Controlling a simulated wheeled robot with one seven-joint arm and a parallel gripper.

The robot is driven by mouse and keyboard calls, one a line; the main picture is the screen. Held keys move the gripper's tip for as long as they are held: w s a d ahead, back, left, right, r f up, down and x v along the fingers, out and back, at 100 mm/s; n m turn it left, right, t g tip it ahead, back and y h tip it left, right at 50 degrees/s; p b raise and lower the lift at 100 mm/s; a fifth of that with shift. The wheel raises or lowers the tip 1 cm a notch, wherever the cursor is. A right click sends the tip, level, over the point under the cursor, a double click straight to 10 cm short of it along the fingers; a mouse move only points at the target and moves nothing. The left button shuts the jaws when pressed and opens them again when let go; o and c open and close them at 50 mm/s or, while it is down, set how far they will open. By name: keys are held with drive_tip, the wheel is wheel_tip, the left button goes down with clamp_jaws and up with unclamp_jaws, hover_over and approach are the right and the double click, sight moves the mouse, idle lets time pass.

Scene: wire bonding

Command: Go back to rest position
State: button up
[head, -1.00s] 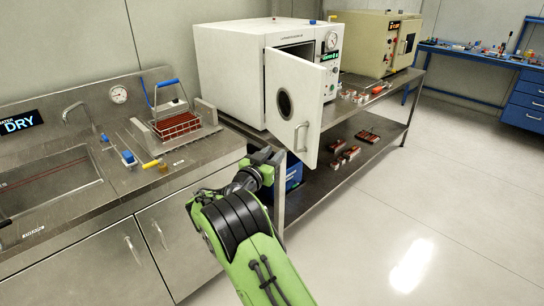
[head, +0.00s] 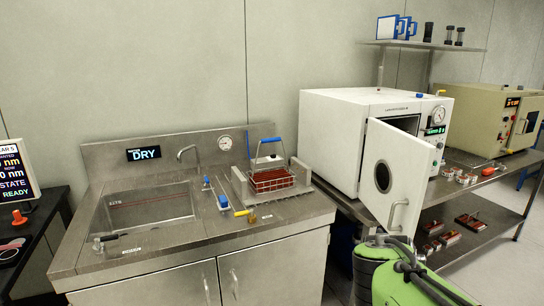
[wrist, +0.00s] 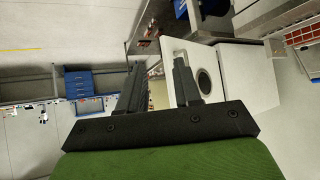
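My gripper (wrist: 157,88) shows in the wrist view with its two dark fingers apart and nothing between them. The wrist picture is turned on its side or upside down, with the white oven (wrist: 248,75) and its open door behind the fingers. In the head view only part of my green and black arm shows at the bottom right, in front of the bench below the oven (head: 345,130). The gripper itself is hidden or outside the head view. The oven door (head: 390,178) stands open.
A steel sink counter (head: 200,245) holds a wire basket (head: 272,181) with red strips and a blue handle. A cream oven (head: 490,125) stands at the right on the metal bench. A screen (head: 15,170) stands at far left. The floor (head: 490,275) at right is clear.

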drive_tip(key=s+a+f+n+g+y, duration=0.1)
drive_tip(key=s+a+f+n+y, duration=0.25)
drive_tip(key=s, duration=0.85)
drive_tip(key=s+a+n+g+y, duration=0.15)
drive_tip(key=s+a+n, duration=0.35)
drive_tip(key=s, duration=0.7)
wheel_tip(320, 180, up, 14)
drive_tip(key=a+p, duration=0.1)
drive_tip(key=p, duration=1.2)
drive_tip(key=shift+a+f+m+y+p, duration=0.15)
drive_tip(key=shift+a+m+y+p, duration=0.1)
drive_tip(key=shift+m+y+p, duration=0.2)
drive_tip(key=shift+w, duration=0.1)
